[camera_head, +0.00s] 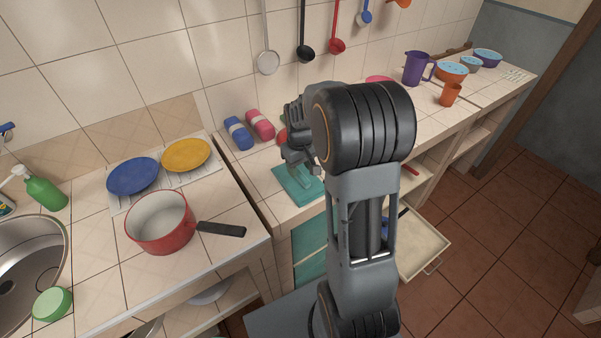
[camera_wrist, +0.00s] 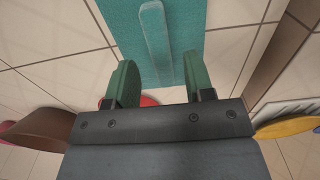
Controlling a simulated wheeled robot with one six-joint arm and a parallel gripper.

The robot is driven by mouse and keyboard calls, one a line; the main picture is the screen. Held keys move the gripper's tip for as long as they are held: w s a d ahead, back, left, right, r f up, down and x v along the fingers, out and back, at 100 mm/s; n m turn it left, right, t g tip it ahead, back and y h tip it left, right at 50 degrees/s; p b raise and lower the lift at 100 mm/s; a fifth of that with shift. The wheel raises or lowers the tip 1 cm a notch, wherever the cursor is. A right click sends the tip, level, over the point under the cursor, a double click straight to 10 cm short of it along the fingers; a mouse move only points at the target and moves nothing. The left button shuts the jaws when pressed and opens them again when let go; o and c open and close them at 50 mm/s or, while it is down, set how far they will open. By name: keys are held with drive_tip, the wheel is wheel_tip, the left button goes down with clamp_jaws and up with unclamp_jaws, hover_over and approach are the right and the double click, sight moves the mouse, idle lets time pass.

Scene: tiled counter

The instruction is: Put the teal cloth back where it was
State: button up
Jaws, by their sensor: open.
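The teal cloth (camera_head: 287,186) lies flat on the tiled counter, below my gripper, near the counter's front edge. In the wrist view the cloth (camera_wrist: 190,25) fills the top middle, with a raised ridge (camera_wrist: 153,40) along it. My gripper (camera_head: 300,166) points down over the cloth, partly hidden behind my arm in the head view. In the wrist view the green fingers of my gripper (camera_wrist: 159,75) are apart, with nothing held between them. The ridge lies ahead of the gap between the fingers. I cannot tell whether the fingers touch the cloth.
Blue (camera_head: 238,133) and pink (camera_head: 260,125) rolls stand behind the cloth. A red pot (camera_head: 160,224), blue plate (camera_head: 132,176) and yellow plate (camera_head: 186,155) are to the left. An open drawer (camera_head: 425,250) juts out below. Ladles (camera_head: 305,50) hang on the wall.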

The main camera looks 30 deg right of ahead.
sight(300, 174)
wheel_tip(300, 174, up, 8)
drive_tip(key=s+a+r+t, duration=0.1)
drive_tip(key=s+a, duration=0.3)
drive_tip(key=s, duration=0.4)
drive_tip(key=s+a+r+m+t, duration=0.1)
drive_tip(key=s+a+t, duration=0.2)
drive_tip(key=s+a, duration=0.2)
drive_tip(key=s, duration=0.2)
drive_tip(key=shift+s+a+r, duration=0.2)
drive_tip(key=shift+s+r, duration=0.15)
